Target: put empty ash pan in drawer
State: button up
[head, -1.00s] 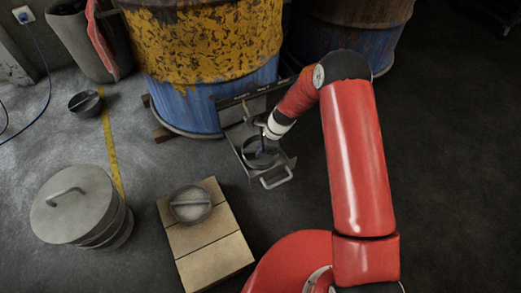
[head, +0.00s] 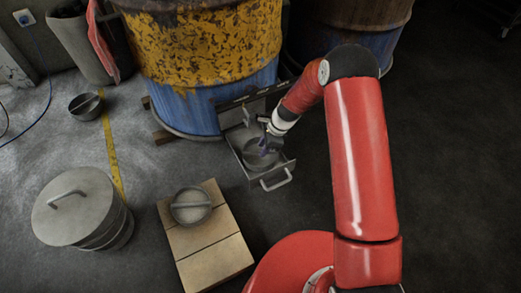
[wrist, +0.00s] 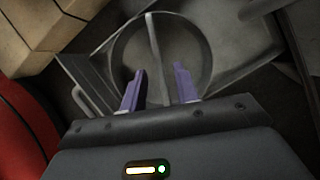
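A round grey metal ash pan (head: 258,159) with a bar across its top sits in the pulled-out drawer (head: 284,166) at the foot of the barrel oven. It looks empty. In the wrist view, the pan (wrist: 118,62) lies inside the drawer (wrist: 245,62), with its bar running between my finger tips. My gripper (head: 266,142) is just over the pan. In the wrist view, the two purple fingers of my gripper (wrist: 158,76) are spread apart, with nothing clamped between them. Whether a finger touches the bar is unclear.
The yellow and blue barrel oven (head: 210,60) stands behind the drawer. A similar pan (head: 190,206) sits on pale blocks (head: 215,255) in front. Another pan (head: 86,106) is on the floor at left, behind a lidded metal bin (head: 75,205). The floor at right is clear.

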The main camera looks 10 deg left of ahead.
jog(key=s+d+r+n+t+h, duration=0.15)
jog(key=d+r, duration=0.25)
jog(key=r, duration=0.6)
jog(key=s+d+r+n+t+p, duration=0.1)
jog(key=s+d+r+n, duration=0.3)
jog(key=r, duration=0.7)
jog(key=s+d+r+n+t, duration=0.15)
jog(key=d+r, duration=0.35)
jog(key=r, duration=0.5)
jog(key=s+d+r+n+t+h, duration=0.1)
jog(key=s+d+r+n, duration=0.3)
jog(key=s, duration=0.5)
jog(key=s+d+r+n+t+h, duration=0.1)
jog(key=s+d+r+n+h, duration=0.1)
jog(key=s+d+r+n, duration=0.2)
jog(key=s+d+r, duration=0.1)
jog(key=s+d, duration=0.2)
jog(key=s, duration=0.3)
jog(key=shift+d+r+t, duration=0.15)
jog(key=shift+r+t, duration=0.15)
jog(key=shift+t, duration=0.1)
